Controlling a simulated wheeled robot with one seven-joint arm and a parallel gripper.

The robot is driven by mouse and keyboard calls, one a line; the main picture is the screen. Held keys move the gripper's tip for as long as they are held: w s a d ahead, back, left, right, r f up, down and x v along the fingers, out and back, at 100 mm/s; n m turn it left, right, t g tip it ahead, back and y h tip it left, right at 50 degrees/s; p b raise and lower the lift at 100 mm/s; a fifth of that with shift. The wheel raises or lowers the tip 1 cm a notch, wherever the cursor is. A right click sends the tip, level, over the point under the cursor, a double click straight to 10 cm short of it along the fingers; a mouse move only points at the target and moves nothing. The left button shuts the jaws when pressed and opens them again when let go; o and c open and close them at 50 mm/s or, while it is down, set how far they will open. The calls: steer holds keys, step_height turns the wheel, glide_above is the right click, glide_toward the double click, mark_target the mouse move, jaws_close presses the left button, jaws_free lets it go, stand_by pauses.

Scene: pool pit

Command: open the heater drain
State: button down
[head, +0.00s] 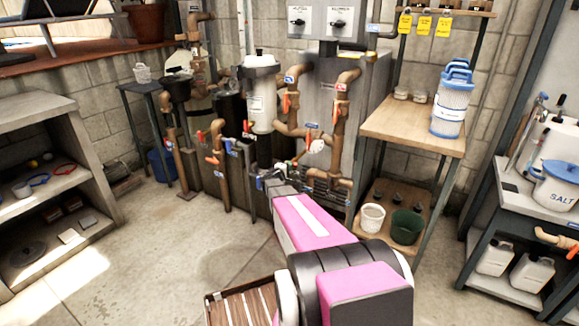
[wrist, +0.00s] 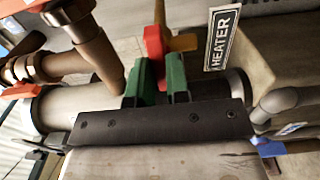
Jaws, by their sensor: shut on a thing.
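In the wrist view, my gripper (wrist: 160,82) has green fingers closed around a red valve handle (wrist: 154,42). The handle's lower end is hidden between the fingers. A tan piece (wrist: 183,43) sits beside the handle. In the head view, my gripper (head: 270,181) is low in front of the pipes, below the grey heater cabinet (head: 337,75). The held handle cannot be made out there.
Copper pipes with orange-handled valves (head: 287,103) crowd around the gripper. A wooden shelf unit (head: 410,125) with a white bucket (head: 372,217) and a green bucket (head: 406,226) stands to the right. Concrete shelves (head: 50,130) stand at left. The floor between is open.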

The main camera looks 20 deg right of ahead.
steer(key=n, duration=1.8)
steer(key=shift+n, duration=0.3)
steer(key=c, duration=1)
jaws_free()
steer(key=shift+s+a, duration=0.1)
steer(key=v, duration=0.6)
steer(key=shift+s+a, duration=0.25)
steer(key=shift+a, duration=0.1)
